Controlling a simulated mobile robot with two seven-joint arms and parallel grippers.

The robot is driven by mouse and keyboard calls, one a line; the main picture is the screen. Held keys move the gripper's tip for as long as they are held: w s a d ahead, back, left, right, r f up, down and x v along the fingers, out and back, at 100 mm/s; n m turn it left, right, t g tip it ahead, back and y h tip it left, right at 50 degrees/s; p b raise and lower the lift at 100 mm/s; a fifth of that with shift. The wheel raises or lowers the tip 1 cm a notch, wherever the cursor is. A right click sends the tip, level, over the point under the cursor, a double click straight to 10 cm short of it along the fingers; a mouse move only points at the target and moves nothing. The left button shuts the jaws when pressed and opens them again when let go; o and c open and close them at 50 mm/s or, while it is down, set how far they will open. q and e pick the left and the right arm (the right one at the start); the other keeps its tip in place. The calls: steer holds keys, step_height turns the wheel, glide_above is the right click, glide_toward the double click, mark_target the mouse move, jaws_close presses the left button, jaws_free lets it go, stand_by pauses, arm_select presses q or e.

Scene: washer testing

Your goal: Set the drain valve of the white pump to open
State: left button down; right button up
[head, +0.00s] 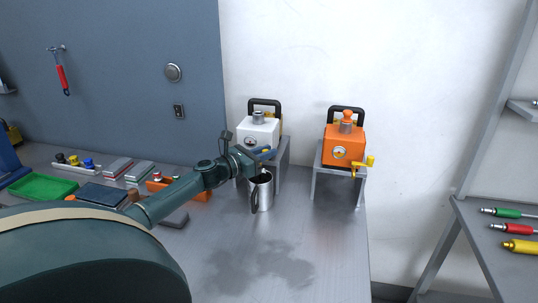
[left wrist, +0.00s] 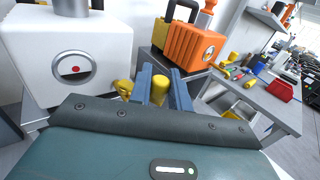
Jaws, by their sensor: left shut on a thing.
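The white pump (head: 259,133) stands on a metal stand at the back of the bench, and its white body (left wrist: 80,50) fills the upper left of the left wrist view. The yellow drain valve (left wrist: 123,87) sticks out at its lower right side. My left gripper (head: 263,154) is at that side in the head view. In the left wrist view its blue fingers (left wrist: 160,88) are closed around the valve's yellow handle (left wrist: 159,87). The handle's exact angle is hard to tell, as the fingers cover part of it. My right gripper is out of view.
A metal jug (head: 263,192) stands below the gripper. An orange pump (head: 344,147) with its own yellow valve (head: 362,166) is on a stand to the right. Trays and small parts lie on the left bench. The front bench is clear apart from a dark stain.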

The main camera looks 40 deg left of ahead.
arm_select(q)
steer(key=h, duration=0.1)
steer(key=m+h+b, duration=0.1)
steer(key=b, duration=0.1)
steer(key=shift+s+a+f+m+g+h, duration=0.25)
steer(key=shift+a+f+m+g+h, duration=0.05)
steer(key=shift+a+f+m+h, duration=0.1)
steer(key=m+g+h+b, duration=0.1)
steer(key=h+b, duration=0.1)
steer(key=m+g+h+b, duration=0.1)
steer(key=h+b, duration=0.1)
steer(key=b, duration=0.1)
steer(key=s+m+g+h+b, duration=0.1)
steer(key=m+b, duration=0.1)
steer(key=shift+a+r+h+b, duration=0.35)
steer(key=shift+a+h, duration=0.05)
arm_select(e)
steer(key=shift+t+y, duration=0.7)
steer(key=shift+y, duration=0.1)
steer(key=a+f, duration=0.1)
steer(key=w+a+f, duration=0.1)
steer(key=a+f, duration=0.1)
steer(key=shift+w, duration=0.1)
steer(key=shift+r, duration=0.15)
arm_select(q)
steer(key=c, duration=1.4)
jaws_free()
steer(key=shift+c, duration=0.2)
steer(key=shift+o, duration=0.5)
